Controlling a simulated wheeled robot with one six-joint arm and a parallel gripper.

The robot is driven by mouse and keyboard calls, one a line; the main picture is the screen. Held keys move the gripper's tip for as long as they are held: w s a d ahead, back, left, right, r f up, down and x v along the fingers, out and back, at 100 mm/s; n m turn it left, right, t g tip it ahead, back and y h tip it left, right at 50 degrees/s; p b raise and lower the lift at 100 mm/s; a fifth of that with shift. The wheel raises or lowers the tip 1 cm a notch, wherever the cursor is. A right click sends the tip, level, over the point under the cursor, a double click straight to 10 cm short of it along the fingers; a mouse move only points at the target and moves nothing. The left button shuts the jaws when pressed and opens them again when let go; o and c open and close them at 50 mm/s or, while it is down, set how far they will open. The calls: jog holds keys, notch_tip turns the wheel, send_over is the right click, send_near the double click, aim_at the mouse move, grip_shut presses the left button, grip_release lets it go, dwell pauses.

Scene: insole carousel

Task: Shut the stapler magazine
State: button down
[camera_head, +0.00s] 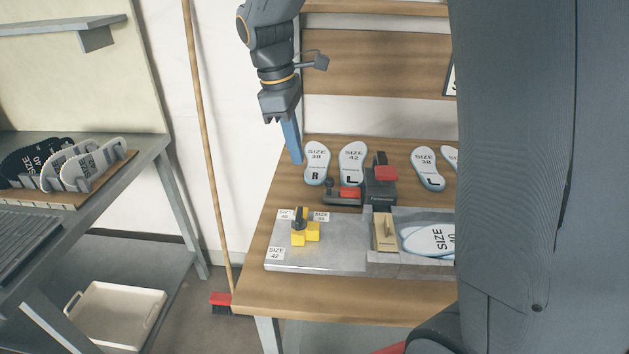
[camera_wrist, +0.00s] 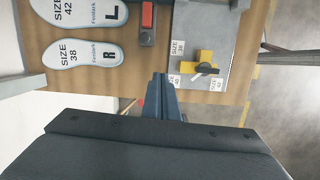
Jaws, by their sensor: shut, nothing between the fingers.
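The stapler (camera_head: 380,188) is a dark upright body with a red part on top, standing on the wooden table behind the grey metal plate. A low dark magazine (camera_head: 330,199) with a red block on it sticks out from its left side. Part of this magazine also shows at the top of the wrist view (camera_wrist: 147,38). My gripper (camera_head: 297,159) is shut and empty, its blue fingers pointing down near the table's back left corner, left of the magazine and apart from it. In the wrist view its fingertips (camera_wrist: 160,76) show over the table edge.
The metal plate (camera_head: 340,258) carries a yellow clamp (camera_head: 304,234), a beige block (camera_head: 384,233) and more insoles (camera_head: 430,240). My own arm hides the right side. A broom (camera_head: 207,140) leans left of the table.

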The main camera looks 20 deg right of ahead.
jog(key=f+n, duration=0.1)
jog(key=f, duration=0.1)
jog(key=w+f+n, duration=0.1)
jog(key=f, duration=0.2)
jog(key=w+d+f+p, duration=0.1)
jog(key=f, duration=0.2)
jog(key=shift+w+d+f+n+h, duration=0.1)
jog(key=shift+w+n+h, duration=0.05)
jog(key=shift+n+h, duration=0.25)
jog(key=shift+s+d+p, duration=0.15)
jog(key=shift+d+p, duration=0.1)
jog(key=shift+d, duration=0.4)
jog(key=shift+s+d+p, duration=0.15)
jog(key=shift+d+p, duration=0.1)
jog(key=shift+d, duration=0.35)
jog(key=shift+s+d, duration=0.1)
jog(key=shift+d, duration=0.55)
